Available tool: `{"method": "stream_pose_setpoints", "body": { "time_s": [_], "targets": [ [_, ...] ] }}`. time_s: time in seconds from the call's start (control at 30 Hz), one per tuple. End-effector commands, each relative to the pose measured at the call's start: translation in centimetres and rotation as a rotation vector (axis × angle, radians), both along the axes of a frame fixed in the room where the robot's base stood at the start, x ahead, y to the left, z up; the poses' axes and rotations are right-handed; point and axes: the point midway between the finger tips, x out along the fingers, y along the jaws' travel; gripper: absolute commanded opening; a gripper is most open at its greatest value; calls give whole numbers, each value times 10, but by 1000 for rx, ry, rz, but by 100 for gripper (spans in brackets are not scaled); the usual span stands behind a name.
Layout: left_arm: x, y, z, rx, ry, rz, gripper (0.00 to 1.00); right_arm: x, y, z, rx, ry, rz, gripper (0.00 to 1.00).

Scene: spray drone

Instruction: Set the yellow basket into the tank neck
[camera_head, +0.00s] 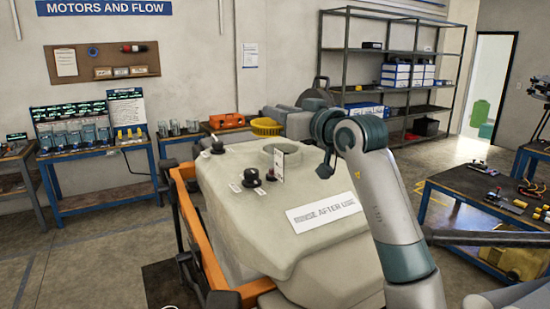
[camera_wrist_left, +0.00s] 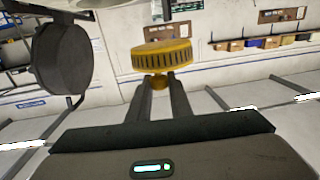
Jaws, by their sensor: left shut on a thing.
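The yellow basket (camera_head: 267,126) is a round, ribbed piece. In the head view it appears just above and left of the tank neck (camera_head: 281,147), apart from it. The neck is a round pale collar on top of the large off-white tank (camera_head: 245,215). My left gripper (camera_wrist_left: 158,84) is shut on the small knob of the basket, which shows large in the left wrist view (camera_wrist_left: 162,57). In the head view my left arm partly covers the area right of the neck, and the fingertips are hard to make out. My right gripper is not seen.
Black caps (camera_head: 252,176) and small labels sit on the tank left of the neck; a white tag (camera_head: 279,166) stands at its front. An orange frame (camera_head: 212,253) edges the tank. A dark round part (camera_wrist_left: 62,56) is close at left in the wrist view.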

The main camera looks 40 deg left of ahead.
Motion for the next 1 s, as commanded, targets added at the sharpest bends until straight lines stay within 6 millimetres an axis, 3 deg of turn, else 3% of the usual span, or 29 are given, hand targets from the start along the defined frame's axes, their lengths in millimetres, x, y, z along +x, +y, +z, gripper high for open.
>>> {"method": "stream_pose_setpoints", "body": {
  "time_s": [0.47,1.0],
  "targets": [
    [9,5,-7,1,3,0,0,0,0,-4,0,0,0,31],
    [85,53,-62,1,3,1,0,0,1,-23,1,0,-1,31]
  ]
}}
